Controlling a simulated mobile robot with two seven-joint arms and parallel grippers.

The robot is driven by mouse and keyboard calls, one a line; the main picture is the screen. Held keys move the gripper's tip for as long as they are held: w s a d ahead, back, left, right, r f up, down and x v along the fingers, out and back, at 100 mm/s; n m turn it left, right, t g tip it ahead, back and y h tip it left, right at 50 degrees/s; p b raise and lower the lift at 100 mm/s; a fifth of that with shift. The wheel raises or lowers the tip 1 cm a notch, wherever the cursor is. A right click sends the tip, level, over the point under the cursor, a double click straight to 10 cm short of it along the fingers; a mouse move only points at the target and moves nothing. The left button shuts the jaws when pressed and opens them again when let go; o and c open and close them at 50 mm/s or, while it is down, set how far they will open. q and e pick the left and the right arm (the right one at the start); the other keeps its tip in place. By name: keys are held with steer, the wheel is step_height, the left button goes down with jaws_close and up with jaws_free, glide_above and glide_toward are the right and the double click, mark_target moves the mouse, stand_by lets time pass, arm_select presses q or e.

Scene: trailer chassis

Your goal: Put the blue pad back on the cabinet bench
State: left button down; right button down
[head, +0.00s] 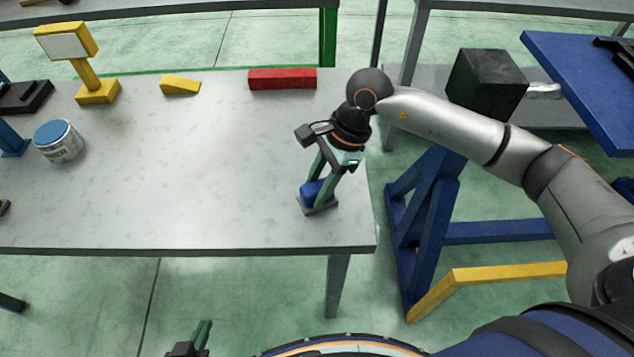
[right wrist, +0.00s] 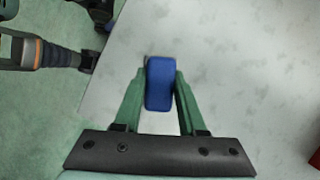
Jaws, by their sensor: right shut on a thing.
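The blue pad (head: 312,192) is a small rounded block at the front right corner of a grey worktop. It shows more fully in the right wrist view (right wrist: 160,84), between two green fingers. My right gripper (head: 321,196) points down and is shut on the pad. A grey plate-like part shows at the pad's lower end. I cannot tell whether the pad touches the worktop or hangs just above it. My left gripper (head: 196,342) is at the bottom edge of the head view, away from the worktop and partly cut off. I cannot tell which bench is the cabinet bench.
The grey worktop (head: 180,200) is mostly clear in the middle. A red block (head: 282,79), a yellow wedge (head: 180,86), a yellow stand (head: 90,75) and a blue-lidded can (head: 59,141) stand toward its back and left. A blue trestle (head: 425,220) and black block (head: 487,82) are right.

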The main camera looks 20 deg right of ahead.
steer(key=shift+f+b, duration=0.2)
steer(key=shift+b, duration=0.1)
steer(key=shift+c, duration=2.4)
jaws_free()
steer(key=shift+r, duration=0.1)
steer(key=shift+r+p, duration=0.3)
steer(key=shift+p, duration=0.05)
steer(key=b+v, duration=0.1)
steer(key=v, duration=1)
steer(key=shift+d+r, duration=0.15)
steer(key=shift+r, duration=0.2)
steer(key=shift+s+f, duration=0.1)
